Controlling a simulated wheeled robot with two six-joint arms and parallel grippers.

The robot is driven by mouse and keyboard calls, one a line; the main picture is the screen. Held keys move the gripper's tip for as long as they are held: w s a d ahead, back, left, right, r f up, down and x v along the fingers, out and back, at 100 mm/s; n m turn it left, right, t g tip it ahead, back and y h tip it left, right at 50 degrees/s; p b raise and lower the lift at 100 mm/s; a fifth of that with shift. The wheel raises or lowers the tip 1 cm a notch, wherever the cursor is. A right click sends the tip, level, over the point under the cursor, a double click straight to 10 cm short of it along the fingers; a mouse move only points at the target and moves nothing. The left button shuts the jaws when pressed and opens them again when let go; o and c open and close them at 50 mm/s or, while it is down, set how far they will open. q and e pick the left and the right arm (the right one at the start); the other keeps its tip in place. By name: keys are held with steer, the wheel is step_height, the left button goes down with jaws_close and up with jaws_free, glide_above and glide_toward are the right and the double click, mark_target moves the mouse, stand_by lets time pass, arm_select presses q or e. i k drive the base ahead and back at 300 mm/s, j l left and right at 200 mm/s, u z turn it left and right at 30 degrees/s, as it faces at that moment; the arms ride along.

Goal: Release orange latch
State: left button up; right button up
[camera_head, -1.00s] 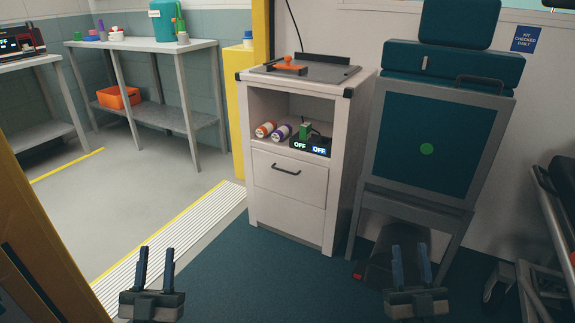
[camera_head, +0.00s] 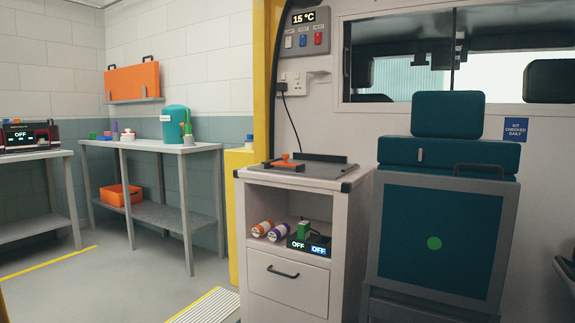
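The orange latch (camera_head: 287,162) lies on the grey plate on top of the white cabinet (camera_head: 288,281), near the plate's left side. It has a small raised knob and looks flat against the plate; whether it is engaged is too small to tell. Neither of my grippers shows in the head view now, and nothing touches the latch.
The cabinet's open shelf holds an orange-capped bottle (camera_head: 262,229), a purple-capped bottle (camera_head: 279,232) and a device reading OFF (camera_head: 309,245). A teal seat (camera_head: 436,240) stands close on the right. A yellow post (camera_head: 239,200) stands left of the cabinet.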

mark_target(285, 156)
steer(key=z, duration=0.75)
steer(key=i+j+z, duration=0.2)
steer(key=j+z, duration=0.25)
steer(key=j, duration=0.25)
steer(key=i+j+z, duration=0.1)
steer(key=j+z, duration=0.3)
steer(key=j, duration=0.35)
steer(key=j+z, duration=0.45)
steer(key=j, duration=1.6)
steer(key=k, duration=0.05)
